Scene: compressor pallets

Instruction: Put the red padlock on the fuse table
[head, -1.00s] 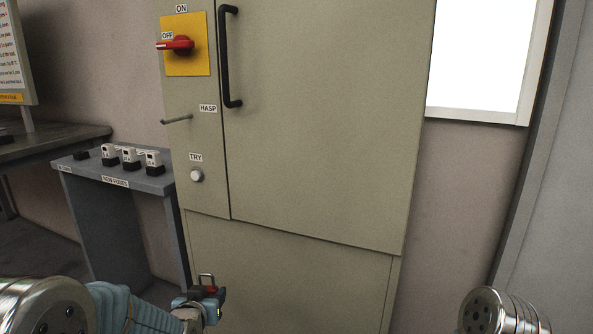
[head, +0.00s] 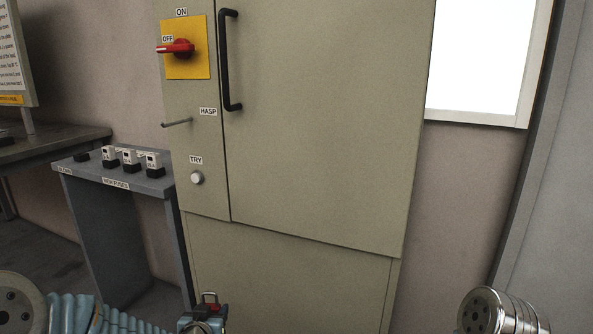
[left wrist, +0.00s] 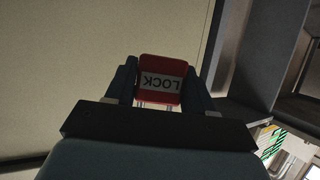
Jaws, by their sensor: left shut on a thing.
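The red padlock (left wrist: 161,80) is held between the two fingers of my left gripper (left wrist: 162,88) in the left wrist view, with its LOCK label upside down. In the head view the left gripper (head: 207,312) is low in front of the cabinet, and a bit of the padlock (head: 210,307) with its shackle shows above it. The fuse table (head: 160,187) is the small grey table to the left of the cabinet, behind and left of the gripper. The padlock is apart from it. My right gripper is not in view.
Several fuses (head: 130,158) stand along the fuse table, leaving bare strips at its front. The tall cabinet (head: 320,130) has a red switch (head: 176,48), a hasp pin (head: 177,122) and a black handle (head: 228,60). A darker bench (head: 60,145) stands behind on the left.

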